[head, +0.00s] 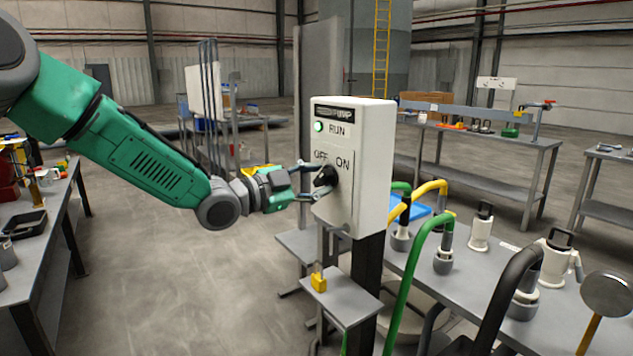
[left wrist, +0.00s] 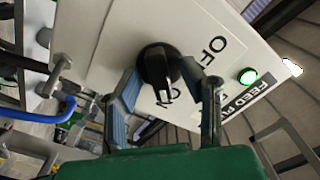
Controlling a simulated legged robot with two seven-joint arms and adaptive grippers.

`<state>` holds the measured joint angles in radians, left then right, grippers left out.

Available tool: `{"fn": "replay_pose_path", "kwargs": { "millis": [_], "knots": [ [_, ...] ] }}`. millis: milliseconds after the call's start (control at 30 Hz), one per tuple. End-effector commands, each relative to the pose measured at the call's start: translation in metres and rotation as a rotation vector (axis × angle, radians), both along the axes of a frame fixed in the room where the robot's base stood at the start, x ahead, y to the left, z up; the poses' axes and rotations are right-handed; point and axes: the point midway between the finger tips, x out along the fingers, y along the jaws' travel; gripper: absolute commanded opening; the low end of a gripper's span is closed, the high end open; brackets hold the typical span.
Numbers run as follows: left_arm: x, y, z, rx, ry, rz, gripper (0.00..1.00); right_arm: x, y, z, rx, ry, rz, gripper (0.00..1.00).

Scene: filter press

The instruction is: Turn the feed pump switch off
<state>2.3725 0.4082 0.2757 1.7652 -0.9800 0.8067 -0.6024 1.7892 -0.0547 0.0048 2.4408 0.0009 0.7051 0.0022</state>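The white feed pump box (head: 368,150) stands on a dark post, with a lit green RUN lamp (head: 319,127) and OFF and ON labels. Its black switch knob (head: 326,177) is partly hidden by my gripper. In the left wrist view the knob (left wrist: 158,66) shows clearly, its pale-marked end pointing towards the partly covered ON lettering; the lamp (left wrist: 248,77) glows green there too. My left gripper (head: 318,182) is at the box face, its fingers apart on either side of the knob. Whether they touch it I cannot tell. My right gripper is not in view.
A yellow padlock (head: 318,282) is at a small grey shelf (head: 345,300) below the box. To the right, a bench (head: 450,290) carries green, yellow and black hoses and several fittings. Another bench (head: 40,255) stands at left. Open floor lies between.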

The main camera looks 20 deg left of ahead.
Motion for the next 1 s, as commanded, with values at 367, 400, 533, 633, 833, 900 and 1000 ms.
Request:
{"fn": "replay_pose_path", "kwargs": {
  "millis": [367, 400, 533, 633, 833, 900, 1000],
  "knots": [
    [0.0, 0.001, -0.001, 0.0, 0.002, 0.0, 0.0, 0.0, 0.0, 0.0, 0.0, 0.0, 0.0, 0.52],
    [0.0, 0.001, -0.001, -0.001, 0.002, 0.0, 0.0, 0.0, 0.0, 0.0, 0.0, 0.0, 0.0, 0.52],
    [0.0, 0.002, -0.002, -0.007, 0.009, 0.0, 0.0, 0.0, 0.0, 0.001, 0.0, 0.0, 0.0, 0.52],
    [0.0, 0.002, -0.001, -0.023, 0.023, 0.0, 0.0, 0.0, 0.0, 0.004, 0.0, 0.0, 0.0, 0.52],
    [-0.001, 0.002, -0.001, -0.098, 0.084, 0.001, 0.0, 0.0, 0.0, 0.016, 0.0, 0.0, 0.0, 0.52],
    [-0.001, 0.002, 0.0, -0.139, 0.116, 0.001, 0.0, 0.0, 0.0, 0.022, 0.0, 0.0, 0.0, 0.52],
    [-0.001, 0.002, -0.001, -0.205, 0.171, 0.001, 0.0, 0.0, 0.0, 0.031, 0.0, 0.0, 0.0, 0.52]
  ]
}}
